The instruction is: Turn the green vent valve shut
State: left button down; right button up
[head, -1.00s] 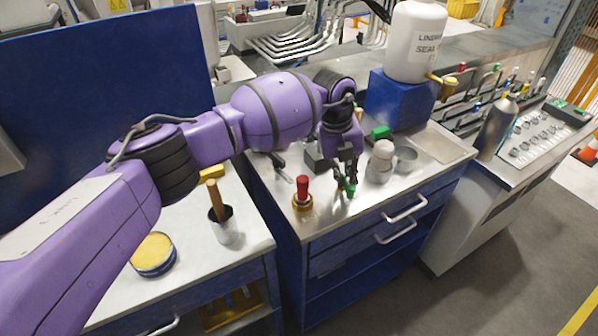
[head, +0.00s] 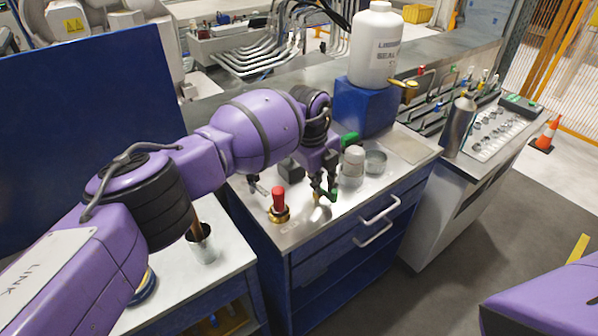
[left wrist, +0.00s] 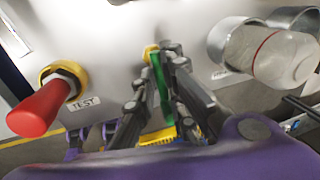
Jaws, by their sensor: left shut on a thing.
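The green vent valve has a long, thin green handle (left wrist: 160,85) on a brass fitting (left wrist: 150,52), standing on the steel bench top. My left gripper (left wrist: 157,65) is shut on the green handle, with one dark finger on each side of it. In the head view the left gripper (head: 326,192) points down at the bench top, and a bit of the green handle (head: 334,195) shows by the fingertips. The fingers and wrist hide most of the valve there. My right gripper is out of the picture.
A red-handled valve (head: 279,200) with a TEST label stands left of the gripper. A white bottle (head: 378,45) on a blue block (head: 363,105) stands behind.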

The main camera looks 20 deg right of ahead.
pick_arm(q)
jog(key=shift+w+a+f, duration=0.1)
jog(key=shift+a+f, duration=0.1)
jog(key=shift+a, duration=0.15)
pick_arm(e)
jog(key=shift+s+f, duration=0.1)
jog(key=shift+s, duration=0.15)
pick_arm(q)
jog(key=c, duration=2)
grip_release()
jog(key=shift+c, duration=0.2)
jog(key=shift+o, duration=0.6)
jog(key=shift+a+r, duration=0.1)
jog(key=shift+d+r, duration=0.2)
jog(key=shift+r, duration=0.05)
notch_tip(320, 180, up, 11)
jog(key=a, duration=0.2)
jog(key=shift+s+a+r, duration=0.15)
jog(key=shift+s+a, duration=0.15)
jog(key=shift+s, duration=0.1)
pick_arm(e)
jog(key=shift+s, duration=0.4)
